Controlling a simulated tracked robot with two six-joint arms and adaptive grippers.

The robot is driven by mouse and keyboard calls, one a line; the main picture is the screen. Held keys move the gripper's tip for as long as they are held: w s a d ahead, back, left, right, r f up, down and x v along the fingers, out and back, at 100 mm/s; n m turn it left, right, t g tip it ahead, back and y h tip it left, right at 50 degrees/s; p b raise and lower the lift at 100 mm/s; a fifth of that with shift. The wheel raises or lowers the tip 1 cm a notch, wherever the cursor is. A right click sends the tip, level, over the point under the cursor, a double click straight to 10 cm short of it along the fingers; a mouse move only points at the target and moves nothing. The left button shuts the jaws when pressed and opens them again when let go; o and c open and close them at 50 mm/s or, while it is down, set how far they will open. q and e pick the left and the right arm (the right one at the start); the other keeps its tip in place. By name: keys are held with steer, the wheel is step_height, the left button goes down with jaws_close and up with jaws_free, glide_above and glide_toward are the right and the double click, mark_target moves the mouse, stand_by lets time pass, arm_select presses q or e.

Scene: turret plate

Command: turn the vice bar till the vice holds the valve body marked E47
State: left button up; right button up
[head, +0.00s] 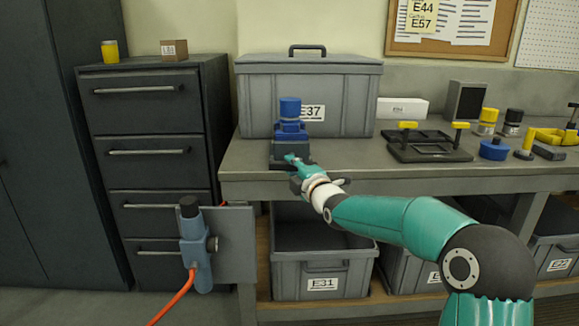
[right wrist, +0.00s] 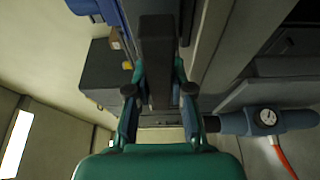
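The blue valve body (head: 290,118) stands upright in the dark vice (head: 283,153) at the bench's front edge. No marking on it can be read. A blue part at the top left of the right wrist view (right wrist: 94,8) looks like the same body. My right gripper (head: 297,163) is at the front of the vice, hiding part of it. In the right wrist view, its fingers (right wrist: 159,80) lie against both sides of a dark bar-like piece (right wrist: 158,50), which seems to be the vice bar. The jaw gap cannot be seen. My left gripper is out of view.
A grey lidded bin (head: 345,90) marked E37 stands close behind the vice. A black tray (head: 430,147) with yellow knobs is to the right. A blue-grey gauge device (head: 196,250) with an orange hose is at lower left. Grey bins fill the lower shelf.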

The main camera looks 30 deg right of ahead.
jaws_close()
steer(key=shift+f+b, duration=0.1)
steer(key=shift+b, duration=0.5)
steer(key=m+b, duration=0.2)
steer(key=b, duration=0.1)
steer(key=m+t+h+b, duration=0.1)
steer(key=m+b, duration=0.2)
steer(key=b, duration=0.1)
steer(key=m+t+b, duration=0.1)
steer(key=m+b, duration=0.1)
steer(key=b, duration=0.1)
steer(key=shift+w+f+m+h, duration=0.1)
steer(key=shift+f+m+h, duration=0.2)
steer(key=shift+h, duration=0.1)
steer(key=shift+r+m+h+b, duration=0.1)
steer(key=shift+m+h+b, duration=0.5)
steer(key=shift+m+b, duration=0.45)
steer(key=m+h+b, duration=0.1)
steer(key=m, duration=0.2)
steer(key=shift+a+m+h, duration=0.1)
steer(key=shift+m+h, duration=0.2)
steer(key=shift+m, duration=0.05)
steer(key=shift+r+m+h+b, duration=0.1)
steer(key=shift+m+h+b, duration=0.2)
steer(key=shift+m+h, duration=0.8)
steer(key=shift+r+m+h+b, duration=0.1)
steer(key=shift+m+h+b, duration=0.2)
steer(key=shift+m, duration=1.5)
